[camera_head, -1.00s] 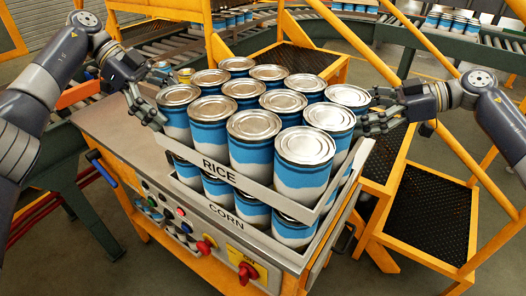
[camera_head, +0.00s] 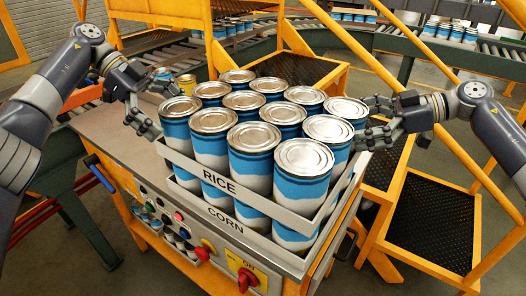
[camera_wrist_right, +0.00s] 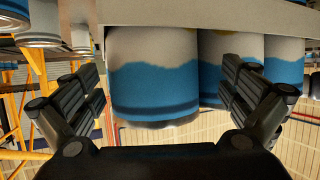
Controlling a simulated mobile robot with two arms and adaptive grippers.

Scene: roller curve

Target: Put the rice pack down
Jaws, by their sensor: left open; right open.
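The rice pack, a grey tray labelled RICE (camera_head: 222,184) filled with blue-and-white cans (camera_head: 303,172), sits on top of a similar tray labelled CORN (camera_head: 232,218) on the metal-topped cart. My left gripper (camera_head: 150,124) is open at the left side of the rice pack, a little apart from its cans. My right gripper (camera_head: 372,136) is open at the right side, close beside the cans. In the right wrist view my right gripper's open fingers (camera_wrist_right: 160,95) stand either side of a can (camera_wrist_right: 153,75), with nothing visibly clamped.
The cart's metal top (camera_head: 110,128) has free room left of the stack. Its front panel carries red knobs (camera_head: 246,278) and buttons. Yellow-framed steps (camera_head: 430,220) stand at the right. A roller conveyor (camera_head: 400,45) with more cans curves behind.

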